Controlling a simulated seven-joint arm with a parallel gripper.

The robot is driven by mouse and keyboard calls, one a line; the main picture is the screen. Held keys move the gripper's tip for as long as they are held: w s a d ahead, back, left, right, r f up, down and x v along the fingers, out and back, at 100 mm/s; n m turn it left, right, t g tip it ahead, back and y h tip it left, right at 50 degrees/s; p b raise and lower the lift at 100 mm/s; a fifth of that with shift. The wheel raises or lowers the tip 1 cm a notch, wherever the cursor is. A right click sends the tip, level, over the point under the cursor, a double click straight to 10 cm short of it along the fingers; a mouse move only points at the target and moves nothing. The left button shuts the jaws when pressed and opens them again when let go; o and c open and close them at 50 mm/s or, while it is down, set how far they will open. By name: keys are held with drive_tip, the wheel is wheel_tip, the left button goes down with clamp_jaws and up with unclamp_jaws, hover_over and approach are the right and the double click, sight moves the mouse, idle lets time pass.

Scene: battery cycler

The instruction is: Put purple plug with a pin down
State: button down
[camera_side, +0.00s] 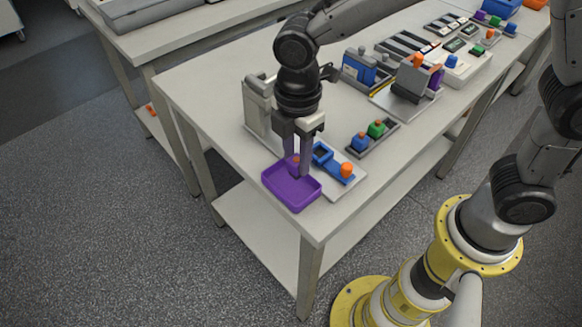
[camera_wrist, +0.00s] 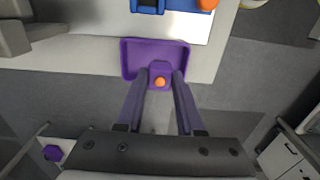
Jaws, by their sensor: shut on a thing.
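The purple plug (camera_wrist: 159,70) is between my gripper's fingers, with its orange pin (camera_wrist: 160,82) facing the wrist camera. My gripper (camera_side: 299,172) is shut on this plug and points down over the purple tray (camera_side: 290,201) at the table's near corner. In the side view the plug is mostly hidden by the fingers, and only a small orange spot shows. The tray's rim also shows in the wrist view (camera_wrist: 127,60), behind and around the plug. I cannot tell whether the plug touches the tray floor.
Right of the tray is a pale board with a blue device (camera_side: 323,153) and an orange knob (camera_side: 346,170). A grey holder (camera_side: 373,138) with blue and green plugs stands beyond. A beige block (camera_side: 258,105) stands behind my gripper. The table edge is close to the tray.

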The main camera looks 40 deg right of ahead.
sight(291, 170)
drive_tip(key=shift+w+a+f, duration=0.15)
drive_tip(key=shift+w+f, duration=0.05)
drive_tip(key=shift+f, duration=0.05)
drive_tip(key=shift+w+a+f, duration=0.1)
drive_tip(key=shift+w+f, duration=0.05)
drive_tip(key=shift+f, duration=0.8)
drive_tip(key=shift+w+a+f, duration=0.1)
drive_tip(key=shift+f, duration=0.85)
drive_tip(key=shift+f, duration=0.2)
drive_tip(key=c, duration=0.5)
unclamp_jaws()
drive_tip(key=shift+c, duration=0.2)
drive_tip(key=shift+r, duration=0.15)
